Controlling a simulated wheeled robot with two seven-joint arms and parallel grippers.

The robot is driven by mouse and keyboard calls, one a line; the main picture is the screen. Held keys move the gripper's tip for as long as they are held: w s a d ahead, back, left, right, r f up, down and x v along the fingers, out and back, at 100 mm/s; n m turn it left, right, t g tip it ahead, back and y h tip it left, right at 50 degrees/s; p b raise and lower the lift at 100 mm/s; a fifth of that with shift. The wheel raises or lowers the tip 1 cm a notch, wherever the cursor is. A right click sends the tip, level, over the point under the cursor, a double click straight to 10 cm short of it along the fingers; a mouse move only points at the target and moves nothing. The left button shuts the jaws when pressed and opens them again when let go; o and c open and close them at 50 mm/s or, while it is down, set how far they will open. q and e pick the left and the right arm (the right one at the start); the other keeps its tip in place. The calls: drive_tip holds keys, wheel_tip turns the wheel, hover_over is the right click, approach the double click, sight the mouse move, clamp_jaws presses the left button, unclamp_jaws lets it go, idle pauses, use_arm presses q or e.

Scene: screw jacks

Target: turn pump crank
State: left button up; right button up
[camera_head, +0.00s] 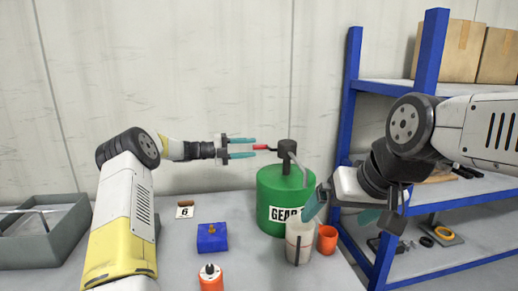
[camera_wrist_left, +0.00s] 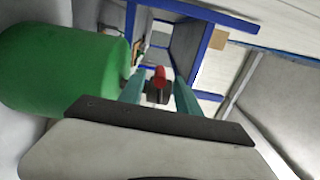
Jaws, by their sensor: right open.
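The green drum (camera_head: 278,190), labelled "GEAR", stands on the table with a dark pump head (camera_head: 287,147) on top. A crank with a red handle (camera_head: 262,148) points left from the pump head. My left gripper (camera_head: 254,147) is open, with its teal fingertips just left of the red handle, one above and one below its line. In the left wrist view the red handle (camera_wrist_left: 160,76) shows between the fingers, and the green drum (camera_wrist_left: 65,68) is at the left. My right gripper (camera_head: 342,210) is open and empty, right of the drum.
A blue block (camera_head: 212,237), an orange bottle (camera_head: 210,279) and a grey tray (camera_head: 40,232) are to the left. A blue-framed shelf (camera_head: 350,80) stands right.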

use_arm(q)
drive_tip(key=shift+s+a, duration=0.2)
drive_tip(key=shift+a, duration=0.6)
drive_tip(key=shift+s+a, duration=0.15)
drive_tip(key=shift+a, duration=0.6)
